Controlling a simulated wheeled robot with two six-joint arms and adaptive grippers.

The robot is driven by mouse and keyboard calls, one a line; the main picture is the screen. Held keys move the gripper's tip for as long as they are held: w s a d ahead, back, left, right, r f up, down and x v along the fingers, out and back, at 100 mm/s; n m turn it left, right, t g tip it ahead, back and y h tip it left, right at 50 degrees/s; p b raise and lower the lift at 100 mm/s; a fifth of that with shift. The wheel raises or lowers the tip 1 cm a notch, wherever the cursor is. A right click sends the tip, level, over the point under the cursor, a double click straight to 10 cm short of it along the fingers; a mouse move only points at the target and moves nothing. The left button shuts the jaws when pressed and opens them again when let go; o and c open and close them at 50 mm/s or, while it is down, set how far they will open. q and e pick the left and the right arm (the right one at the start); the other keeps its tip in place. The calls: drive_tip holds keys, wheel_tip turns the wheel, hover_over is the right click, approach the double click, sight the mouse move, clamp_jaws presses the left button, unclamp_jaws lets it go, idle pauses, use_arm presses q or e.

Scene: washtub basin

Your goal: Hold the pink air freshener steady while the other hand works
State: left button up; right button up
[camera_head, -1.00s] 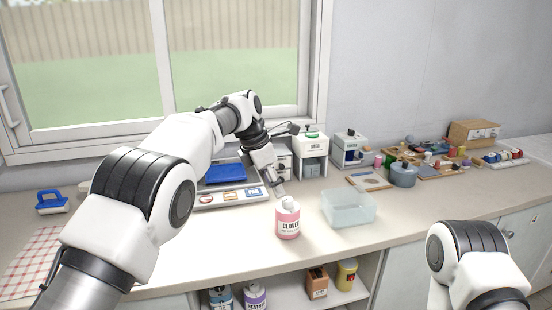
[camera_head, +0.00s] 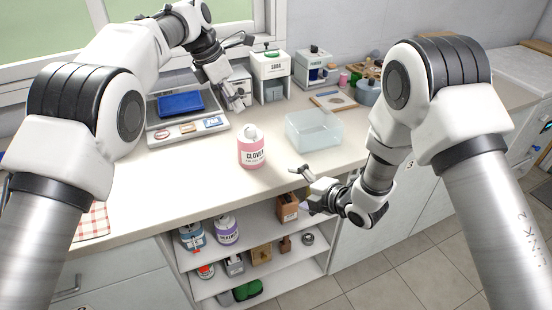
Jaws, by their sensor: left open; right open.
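The pink air freshener (camera_head: 251,152), a round tin labelled "CLOVER" with a pale top, stands upright on the counter left of a clear plastic tub. My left gripper (camera_head: 238,104) is open above the counter, behind and slightly left of the air freshener, apart from it. My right gripper (camera_head: 303,184) is open at the counter's front edge, to the right of and in front of the air freshener, apart from it. Nothing shows in either gripper.
The clear tub (camera_head: 314,132) stands right of the tin. A white "SODA" box (camera_head: 270,75) stands at the back. Open shelves (camera_head: 270,236) below hold several containers. Counter left of the tin is clear.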

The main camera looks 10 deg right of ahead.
sight(262, 153)
drive_tip(key=w+a+r+n+y, duration=0.1)
drive_tip(key=r+n, duration=0.1)
drive_tip(key=n, duration=0.1)
drive_tip(key=w+a+r+n+y, duration=0.1)
drive_tip(key=w+r+n, duration=0.1)
drive_tip(key=n, duration=0.1)
drive_tip(key=w+a+r+n+y, duration=0.1)
drive_tip(key=a+r+n, duration=0.1)
drive_tip(key=n, duration=0.1)
drive_tip(key=shift+w+t, duration=0.2)
drive_tip(key=shift+t, duration=0.2)
drive_tip(key=w+f+n+y, duration=0.1)
drive_tip(key=n, duration=0.2)
drive_tip(key=w+n+y, duration=0.1)
drive_tip(key=n, duration=0.2)
drive_tip(key=w+a+f+n, duration=0.1)
drive_tip(key=n, duration=0.2)
drive_tip(key=shift+w+f+y, duration=0.2)
drive_tip(key=shift+f+y, duration=0.1)
drive_tip(key=shift+y, duration=0.1)
drive_tip(key=n, duration=0.3)
drive_tip(key=shift+w+f+y, duration=0.15)
drive_tip(key=shift+w+y, duration=0.05)
drive_tip(key=shift+y, duration=0.2)
drive_tip(key=shift+w+a, duration=0.1)
drive_tip(key=shift+a, duration=0.2)
drive_tip(key=x, duration=0.7)
drive_tip(key=shift+w, duration=0.1)
drive_tip(key=c, duration=1.3)
